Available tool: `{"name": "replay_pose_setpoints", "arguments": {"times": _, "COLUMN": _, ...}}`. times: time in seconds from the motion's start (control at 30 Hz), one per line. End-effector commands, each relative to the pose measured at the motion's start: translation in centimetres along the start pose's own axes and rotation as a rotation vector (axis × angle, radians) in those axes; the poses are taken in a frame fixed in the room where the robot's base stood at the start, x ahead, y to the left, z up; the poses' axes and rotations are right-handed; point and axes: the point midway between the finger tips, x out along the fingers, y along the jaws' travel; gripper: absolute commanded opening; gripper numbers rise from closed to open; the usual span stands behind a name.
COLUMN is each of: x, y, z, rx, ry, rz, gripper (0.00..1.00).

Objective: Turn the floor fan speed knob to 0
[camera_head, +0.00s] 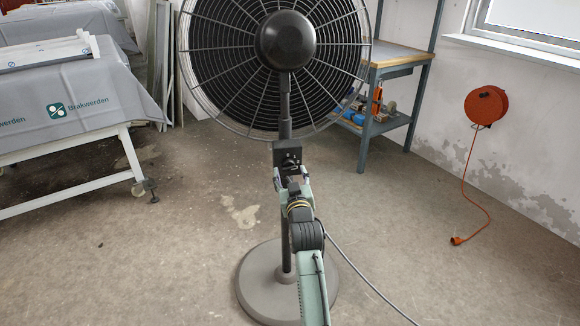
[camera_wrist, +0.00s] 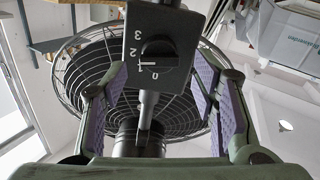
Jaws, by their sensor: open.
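The floor fan (camera_head: 284,40) stands on a round grey base (camera_head: 255,285), its black motor housing toward me. A dark control box (camera_head: 288,153) sits on its pole. In the wrist view the control box (camera_wrist: 175,22) carries a round black speed knob (camera_wrist: 158,52) with white marks 3, 2 and 0 beside it. A short white line shows near the 0, at the place of 1. My gripper (camera_head: 292,182) is just below and in front of the box. Its purple-padded fingers (camera_wrist: 150,88) are open either side of the knob, apart from it.
A grey-draped table (camera_head: 70,95) stands at the left. A workbench (camera_head: 395,65) with a wooden top and tools on its shelf stands behind at right. An orange cable reel (camera_head: 487,105) hangs on the right wall. The floor around the fan is mostly clear.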

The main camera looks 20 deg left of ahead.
Motion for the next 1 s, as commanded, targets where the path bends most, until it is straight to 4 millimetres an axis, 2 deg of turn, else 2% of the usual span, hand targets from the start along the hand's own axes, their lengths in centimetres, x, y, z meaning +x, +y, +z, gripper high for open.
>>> {"name": "replay_pose_setpoints", "arguments": {"times": 0.1, "x": 1.9, "y": 0.0, "z": -0.2, "rx": -0.002, "ry": 0.001, "rz": -0.001, "gripper": 0.54}}
{"name": "replay_pose_setpoints", "arguments": {"times": 0.2, "x": 2.8, "y": 0.0, "z": -0.1, "rx": -0.002, "ry": 0.001, "rz": 0.000, "gripper": 0.54}}
{"name": "replay_pose_setpoints", "arguments": {"times": 0.57, "x": 3.4, "y": 0.0, "z": 0.0, "rx": 0.000, "ry": 0.001, "rz": 0.001, "gripper": 0.54}}
{"name": "replay_pose_setpoints", "arguments": {"times": 1.0, "x": 3.3, "y": 0.0, "z": -0.1, "rx": 0.000, "ry": 0.002, "rz": 0.001, "gripper": 0.26}}
